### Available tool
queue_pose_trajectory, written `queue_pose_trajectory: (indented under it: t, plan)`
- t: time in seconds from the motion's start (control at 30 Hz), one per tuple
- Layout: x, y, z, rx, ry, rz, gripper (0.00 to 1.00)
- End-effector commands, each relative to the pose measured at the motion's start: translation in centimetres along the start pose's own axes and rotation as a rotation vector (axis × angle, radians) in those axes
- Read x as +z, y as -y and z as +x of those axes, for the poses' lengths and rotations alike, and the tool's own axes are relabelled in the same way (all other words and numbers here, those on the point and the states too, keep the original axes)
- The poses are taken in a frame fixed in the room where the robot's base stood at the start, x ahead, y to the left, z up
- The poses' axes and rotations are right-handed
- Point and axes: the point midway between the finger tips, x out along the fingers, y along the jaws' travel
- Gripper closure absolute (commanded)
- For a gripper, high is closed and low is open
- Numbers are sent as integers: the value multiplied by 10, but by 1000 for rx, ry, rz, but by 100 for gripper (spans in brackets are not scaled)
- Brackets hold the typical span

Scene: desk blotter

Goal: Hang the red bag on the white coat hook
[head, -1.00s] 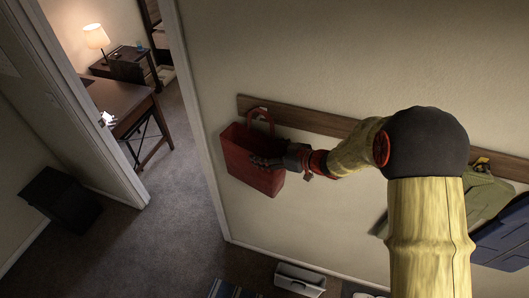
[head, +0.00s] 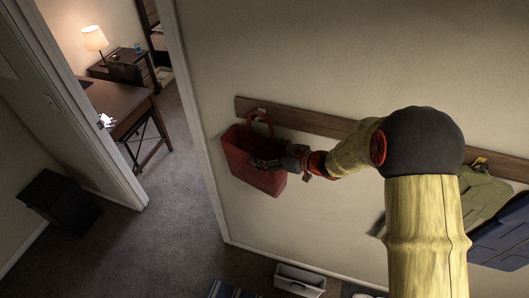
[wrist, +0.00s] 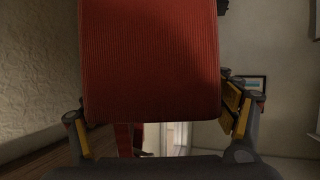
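The red bag (head: 255,165) is against the wall at the left part of the wooden rail, with its handle loop up at the rail. The white coat hook (head: 262,111) shows as a small pale spot at the handle's top; I cannot tell whether the loop is over it. My gripper (head: 265,163) is at the bag's right part, with a dark finger across its front. In the wrist view the bag (wrist: 150,60) fills the middle between my widely spread fingers, with a narrow gap at the right one. The left finger is partly hidden.
The wooden rail (head: 335,121) runs along the wall. A green garment (head: 485,195) and a blue bag (head: 505,235) hang at the right. A white box (head: 299,280) stands on the floor below. A doorway with a desk (head: 122,103) is at the left.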

Motion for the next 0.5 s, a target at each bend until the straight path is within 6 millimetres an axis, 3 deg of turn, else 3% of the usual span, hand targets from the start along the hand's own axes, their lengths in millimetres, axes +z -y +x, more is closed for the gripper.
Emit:
queue_pose_trajectory:
  t: [0.2,0.5]
  plan:
    - [0,0,0,0,1,0,3]
    - [1,0,0,0,2,1,3]
